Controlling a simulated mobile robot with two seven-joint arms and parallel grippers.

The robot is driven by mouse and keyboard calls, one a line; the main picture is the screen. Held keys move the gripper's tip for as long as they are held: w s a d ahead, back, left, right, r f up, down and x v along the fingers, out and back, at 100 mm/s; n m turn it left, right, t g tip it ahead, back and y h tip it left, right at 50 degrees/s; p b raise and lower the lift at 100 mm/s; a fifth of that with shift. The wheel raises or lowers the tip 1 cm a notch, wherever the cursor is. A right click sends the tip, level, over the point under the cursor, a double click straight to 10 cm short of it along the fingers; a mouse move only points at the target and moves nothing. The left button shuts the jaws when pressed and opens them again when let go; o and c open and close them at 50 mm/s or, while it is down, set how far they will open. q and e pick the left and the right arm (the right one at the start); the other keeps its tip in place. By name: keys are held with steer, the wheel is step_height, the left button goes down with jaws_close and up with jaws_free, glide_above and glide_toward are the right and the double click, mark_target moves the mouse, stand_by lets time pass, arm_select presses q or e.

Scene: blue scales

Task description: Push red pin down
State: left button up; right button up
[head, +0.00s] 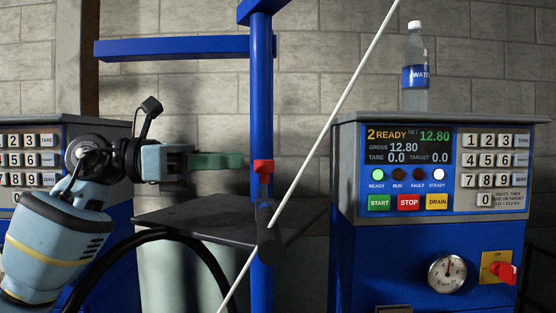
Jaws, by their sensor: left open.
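The red pin (263,167) stands upright in front of the blue post (262,100), with a wider red top and a narrower stem below it. A dark fitting (265,230) sits under it. My left gripper (240,161) comes in from the left at about the height of the pin's top. Its green fingers are open and end just left of the pin in the picture. I see no finger around the pin, and I cannot tell whether a fingertip touches it. My right gripper is not in view.
A dark platform (180,222) lies below the gripper. A thin white rod (320,135) crosses the view diagonally, just right of the pin. A blue scale console (340,185) stands at right with a water bottle (414,75) on top. A blue crossbar (170,47) is above.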

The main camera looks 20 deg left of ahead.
mark_target(264, 196)
arm_select(q)
steer(key=p+x, duration=0.1)
steer(key=x, duration=0.5)
steer(key=shift+w+d+r, duration=0.1)
steer(key=shift+w+d, duration=0.05)
steer(key=shift+d, duration=0.15)
steer(key=shift+w+d, duration=0.3)
steer(key=shift+d, duration=0.2)
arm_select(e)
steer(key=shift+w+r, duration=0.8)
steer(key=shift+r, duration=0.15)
arm_select(q)
jaws_close()
